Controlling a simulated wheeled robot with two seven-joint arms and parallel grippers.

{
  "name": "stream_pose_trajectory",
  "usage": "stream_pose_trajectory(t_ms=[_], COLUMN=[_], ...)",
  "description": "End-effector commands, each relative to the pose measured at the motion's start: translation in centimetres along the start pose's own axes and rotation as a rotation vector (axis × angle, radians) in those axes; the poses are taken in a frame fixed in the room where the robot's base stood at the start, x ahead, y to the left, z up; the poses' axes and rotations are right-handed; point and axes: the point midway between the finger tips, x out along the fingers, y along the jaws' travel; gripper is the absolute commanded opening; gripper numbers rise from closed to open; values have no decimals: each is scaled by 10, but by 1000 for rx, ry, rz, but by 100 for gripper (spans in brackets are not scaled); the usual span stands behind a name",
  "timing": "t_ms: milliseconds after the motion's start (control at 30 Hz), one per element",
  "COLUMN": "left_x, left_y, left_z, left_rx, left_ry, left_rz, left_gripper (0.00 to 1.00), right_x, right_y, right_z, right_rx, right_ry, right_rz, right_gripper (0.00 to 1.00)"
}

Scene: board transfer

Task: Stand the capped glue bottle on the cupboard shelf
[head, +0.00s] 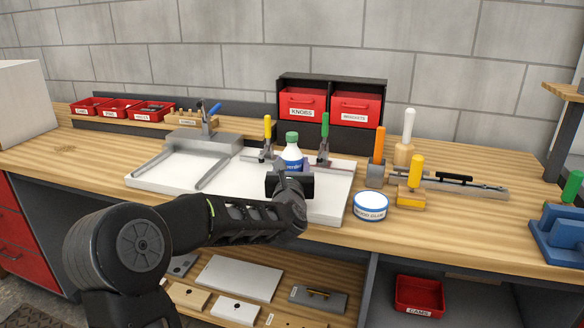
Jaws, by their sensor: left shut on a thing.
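The glue bottle (292,154) is white and blue with a green cap on top. It is upright over the white board (325,206) on the workbench. My left gripper (290,181) is in front of the bottle and shut on it. The gripper hides the lower part of the bottle, so I cannot tell whether its base touches the board. Open shelf spaces show under the bench top, one with boards on its shelf (275,262) and one with a red bin. I cannot tell which is the cupboard shelf. My right gripper is out of view.
A round wood glue tin (371,206) stands right of the board. Toggle clamps with yellow (267,135) and green (324,135) handles stand behind the bottle. A black rack with red drawers (303,103) is at the back. A red bin (418,297) sits below the bench.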

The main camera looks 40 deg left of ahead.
Motion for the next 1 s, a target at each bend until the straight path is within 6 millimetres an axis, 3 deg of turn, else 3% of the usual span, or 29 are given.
stream_pose_trajectory(t_ms=[433, 800, 1000], left_x=[0, 0, 0], left_y=[0, 0, 0], left_z=[11, 77, 100], left_rx=[2, 0, 1], left_ry=[-5, -7, -4], left_rz=[0, 0, 1], left_gripper=[0, 0, 0], right_x=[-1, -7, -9], right_y=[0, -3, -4], right_z=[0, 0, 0], right_rx=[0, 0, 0], right_ry=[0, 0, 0], right_rz=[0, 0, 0], right_gripper=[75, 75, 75])
